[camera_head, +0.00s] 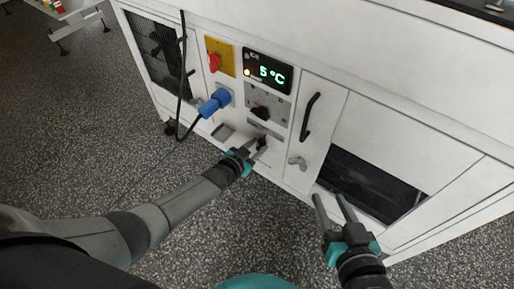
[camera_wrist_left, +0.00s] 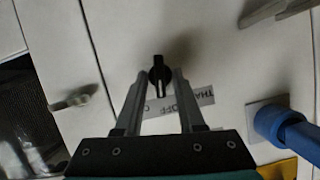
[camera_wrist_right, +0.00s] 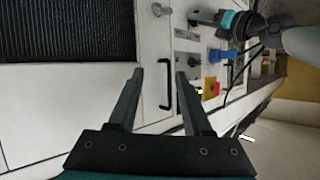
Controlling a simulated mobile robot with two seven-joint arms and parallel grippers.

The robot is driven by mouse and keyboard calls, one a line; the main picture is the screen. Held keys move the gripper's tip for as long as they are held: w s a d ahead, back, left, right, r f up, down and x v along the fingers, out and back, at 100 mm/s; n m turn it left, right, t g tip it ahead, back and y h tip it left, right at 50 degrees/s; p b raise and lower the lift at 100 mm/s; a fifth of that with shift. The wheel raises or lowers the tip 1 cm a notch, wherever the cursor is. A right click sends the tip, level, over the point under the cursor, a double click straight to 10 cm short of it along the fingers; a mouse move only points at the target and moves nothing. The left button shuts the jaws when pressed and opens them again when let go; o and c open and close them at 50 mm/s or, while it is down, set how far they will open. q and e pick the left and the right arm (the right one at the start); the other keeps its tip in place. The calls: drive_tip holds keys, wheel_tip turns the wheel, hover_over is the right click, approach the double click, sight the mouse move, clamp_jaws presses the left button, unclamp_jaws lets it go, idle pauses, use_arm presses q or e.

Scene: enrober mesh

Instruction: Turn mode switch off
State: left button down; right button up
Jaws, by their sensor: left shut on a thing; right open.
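The mode switch is a small black rotary knob (camera_wrist_left: 158,76) with a pale pointer line, on the white cabinet front. A label strip (camera_wrist_left: 190,100), partly covered, reads "OFF" and part of "THAW" upside down in the left wrist view. My left gripper (camera_wrist_left: 157,78) is shut on the knob, with one finger on each side; it also shows low on the panel in the head view (camera_head: 258,147). In the head view the fingers mostly hide the knob. My right gripper (camera_head: 328,198) is open and empty, off the cabinet front; its spread fingers show in the right wrist view (camera_wrist_right: 160,75).
Above the knob are a display (camera_head: 267,71) reading 5°C, a red switch (camera_head: 215,62) on a yellow plate, and a blue plug (camera_head: 215,102) with a hanging black cable. A black door handle (camera_head: 310,117) and a grey latch (camera_head: 297,162) stick out to the right.

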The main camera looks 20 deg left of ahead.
use_arm(q)
drive_tip(key=shift+n+h+b, duration=0.4)
drive_tip(key=shift+n+b, duration=0.05)
drive_tip(key=shift+n, duration=0.15)
use_arm(e)
drive_tip(key=shift+s+a+r+t+y, duration=0.15)
drive_tip(key=shift+a+r+t+y, duration=0.4)
drive_tip(key=shift+a+t, duration=0.3)
drive_tip(key=shift+d, duration=0.1)
use_arm(q)
drive_tip(key=c, duration=0.9)
unclamp_jaws()
drive_tip(key=shift+s+a+r, duration=0.1)
use_arm(e)
drive_tip(key=shift+d+h, duration=0.15)
drive_tip(key=shift+h, duration=0.1)
